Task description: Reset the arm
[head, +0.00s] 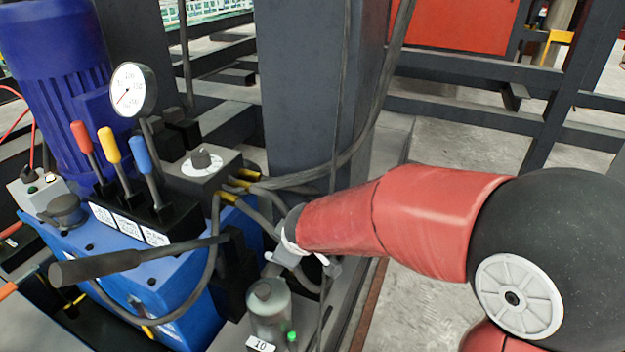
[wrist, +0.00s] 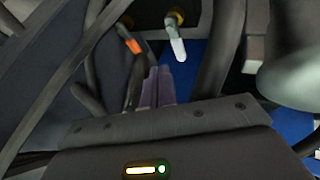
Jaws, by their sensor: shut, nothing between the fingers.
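My red arm reaches in from the right in the head view. Its wrist end is beside the dark steel column (head: 305,90) and the hydraulic unit's hoses (head: 290,180). My gripper (wrist: 158,76) shows in the wrist view, its two fingers together with nothing between them. The fingertips are close to dark hoses (wrist: 205,75); whether they touch is not clear. In the head view the fingers are hard to make out among the hoses and pale fittings.
The blue hydraulic unit (head: 185,290) carries red, yellow and blue levers (head: 112,147), a gauge (head: 133,90) and a long dark handle (head: 100,266). A grey bottle (head: 268,305) stands below the wrist. Concrete floor (head: 455,150) lies open behind the arm.

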